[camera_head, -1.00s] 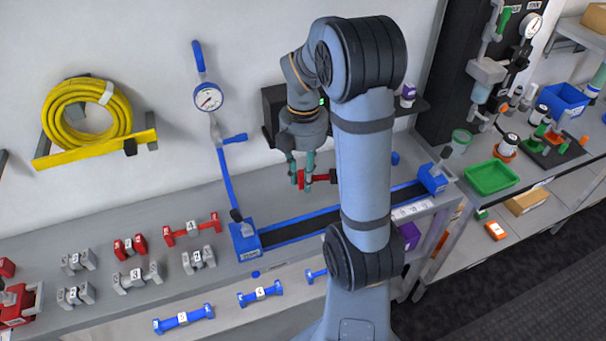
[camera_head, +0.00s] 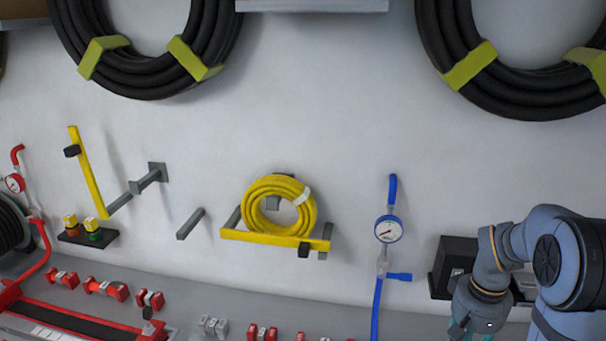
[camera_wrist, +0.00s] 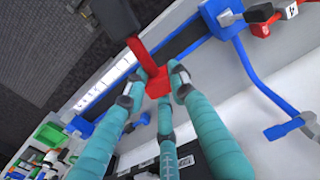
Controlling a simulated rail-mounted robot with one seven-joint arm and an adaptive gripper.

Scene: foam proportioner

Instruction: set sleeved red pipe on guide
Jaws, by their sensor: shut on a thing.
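My gripper (camera_wrist: 157,84) is shut on a red pipe piece (camera_wrist: 144,56) in the wrist view, its teal fingers around the red block end. A dark block (camera_wrist: 113,18) meets the far end of the red piece; I cannot tell if it is the sleeve. In the head view my gripper (camera_head: 470,332) is at the lower right, its fingertips cut off and the held piece out of sight. A red-framed black track (camera_head: 62,322) lies at the lower left. A blue-ended black track (camera_wrist: 188,38) runs under the gripper in the wrist view. Which track is the guide is unclear.
Several red pipe pieces (camera_head: 107,290) and grey pieces (camera_head: 213,326) stand on the bench. A yellow hose (camera_head: 279,205) hangs on its bracket. A blue gauge pipe (camera_head: 377,305) rises beside the arm. Wall pegs (camera_head: 190,223) stick out.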

